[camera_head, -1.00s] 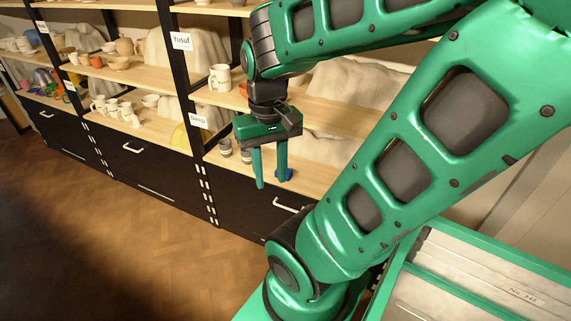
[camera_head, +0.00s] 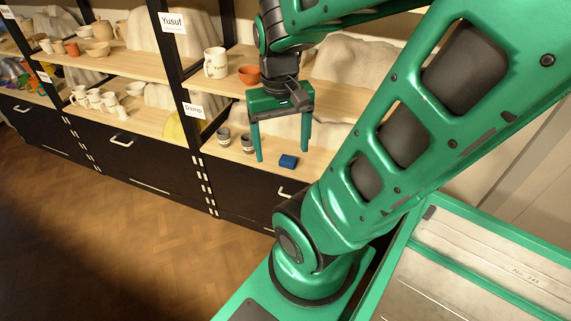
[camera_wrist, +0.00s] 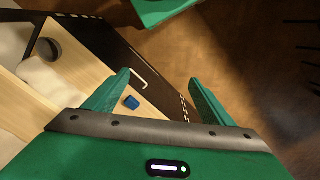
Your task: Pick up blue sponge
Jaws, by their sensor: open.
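The blue sponge (camera_head: 288,161) is a small block lying on the lower wooden shelf near its front edge. It also shows in the wrist view (camera_wrist: 131,102), just beside the inner side of the left finger. My gripper (camera_head: 283,156) is open and empty, its two green fingers pointing down and spread wide. In the head view the sponge appears between the fingertips, nearer the right one. I cannot tell how far the fingertips are from it in depth. In the wrist view my gripper (camera_wrist: 160,85) shows both fingers apart with nothing between them but drawer front and floor.
Two small grey cups (camera_head: 247,143) stand left of the sponge on the same shelf. A white mug (camera_head: 216,62) and an orange bowl (camera_head: 249,75) sit on the shelf above. A black drawer front with a handle (camera_head: 287,193) lies below. The wooden floor (camera_head: 130,225) is clear.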

